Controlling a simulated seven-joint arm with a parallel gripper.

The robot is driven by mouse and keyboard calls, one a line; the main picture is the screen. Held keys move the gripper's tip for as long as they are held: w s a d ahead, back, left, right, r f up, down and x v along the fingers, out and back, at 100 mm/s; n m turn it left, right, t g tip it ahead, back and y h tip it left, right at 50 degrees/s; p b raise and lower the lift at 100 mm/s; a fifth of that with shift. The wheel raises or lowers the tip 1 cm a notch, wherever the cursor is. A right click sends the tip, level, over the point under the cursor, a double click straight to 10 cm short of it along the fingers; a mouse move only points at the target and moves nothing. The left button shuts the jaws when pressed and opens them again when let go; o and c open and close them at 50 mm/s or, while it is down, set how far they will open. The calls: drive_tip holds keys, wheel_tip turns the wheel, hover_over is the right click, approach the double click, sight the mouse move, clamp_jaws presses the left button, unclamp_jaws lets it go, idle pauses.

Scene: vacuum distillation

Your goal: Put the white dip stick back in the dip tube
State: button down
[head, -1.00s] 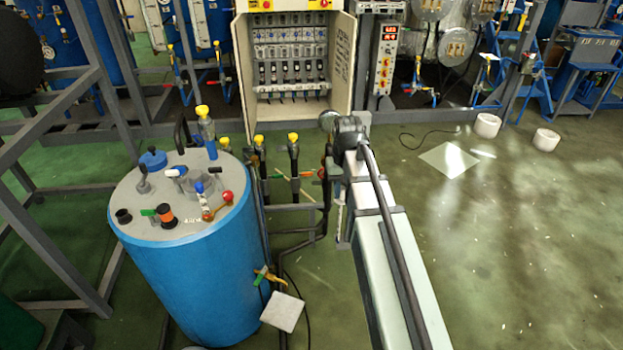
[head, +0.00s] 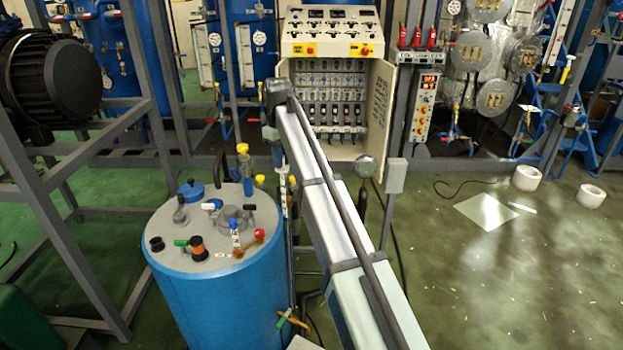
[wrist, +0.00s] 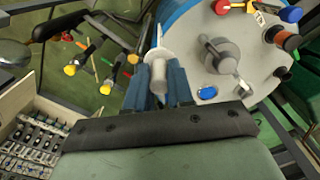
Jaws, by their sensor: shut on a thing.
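My gripper (wrist: 158,88) is shut on the white dip stick (wrist: 158,52), whose pale upper part sits between the blue fingers in the wrist view. In the head view the white stick (head: 284,190) hangs roughly upright below my gripper (head: 277,152), at the right rear of the blue tank (head: 215,300). It is apart from the grey tank lid (head: 190,257) as far as I can tell; its lower end is hard to see. The lid carries several fittings; I cannot tell which is the dip tube.
A yellow-topped blue fitting (head: 244,165) stands up at the lid's rear. A red-handled valve (head: 259,234) and an orange-black knob (head: 197,246) are on the lid. An open control cabinet (head: 383,110) stands behind.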

drive_tip(key=s+a+r+n, duration=0.1)
drive_tip(key=a+r+n, duration=0.35)
drive_tip(key=a, duration=0.75)
drive_tip(key=s+a+r+n, duration=0.2)
drive_tip(key=a+r, duration=0.5)
drive_tip(key=a, duration=0.5)
drive_tip(key=s+a+f, duration=0.1)
drive_tip(key=s+a, duration=1.2)
drive_tip(key=a, duration=0.1)
drive_tip(key=shift+m, duration=0.45)
drive_tip(key=shift+w+d+f, duration=0.1)
drive_tip(key=shift+w+f, duration=0.05)
drive_tip(key=shift+f, duration=1.3)
drive_tip(key=shift+w+d+f, duration=0.1)
drive_tip(key=shift+w+f, duration=0.05)
drive_tip(key=shift+f, duration=1.45)
